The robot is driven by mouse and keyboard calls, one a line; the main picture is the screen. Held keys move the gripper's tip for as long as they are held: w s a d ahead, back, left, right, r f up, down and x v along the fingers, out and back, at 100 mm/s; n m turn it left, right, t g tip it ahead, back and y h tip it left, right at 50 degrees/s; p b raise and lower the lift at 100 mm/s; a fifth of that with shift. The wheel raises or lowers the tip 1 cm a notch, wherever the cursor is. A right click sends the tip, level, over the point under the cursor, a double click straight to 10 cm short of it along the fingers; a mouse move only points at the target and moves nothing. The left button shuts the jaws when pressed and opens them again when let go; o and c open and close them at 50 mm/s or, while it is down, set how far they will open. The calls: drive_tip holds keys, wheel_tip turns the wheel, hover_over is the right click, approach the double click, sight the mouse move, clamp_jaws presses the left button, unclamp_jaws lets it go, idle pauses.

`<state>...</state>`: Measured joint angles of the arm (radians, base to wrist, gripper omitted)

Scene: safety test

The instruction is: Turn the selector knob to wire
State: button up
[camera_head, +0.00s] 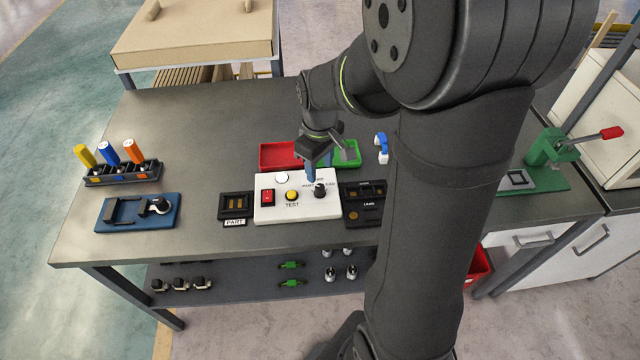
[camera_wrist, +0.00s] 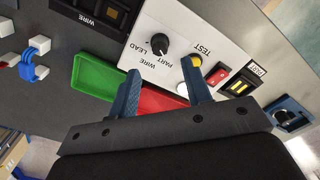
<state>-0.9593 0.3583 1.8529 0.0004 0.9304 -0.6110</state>
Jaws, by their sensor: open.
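The selector knob (camera_head: 320,190) is black and round, on the right part of a white test box (camera_head: 270,211). In the wrist view the knob (camera_wrist: 159,44) has the labels LEAD, PART and WIRE printed around it. Which label its pointer faces is too small to tell. My gripper (camera_head: 317,168) is just behind and above the knob in the head view and hides part of the labels there. In the wrist view the blue fingers of my gripper (camera_wrist: 160,70) are apart and empty. The knob lies beyond the fingertips, between their lines, and I see no contact.
The box also has a red switch (camera_head: 267,198) and a yellow TEST button (camera_head: 292,196). A red tray (camera_head: 278,155) and a green tray (camera_head: 348,152) lie behind it. Dark sockets (camera_head: 236,205) flank it.

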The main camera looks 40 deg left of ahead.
sight(320, 187)
wheel_tip(320, 187, down, 8)
drive_tip(key=shift+r, duration=0.15)
idle(0.3)
clamp_jaws()
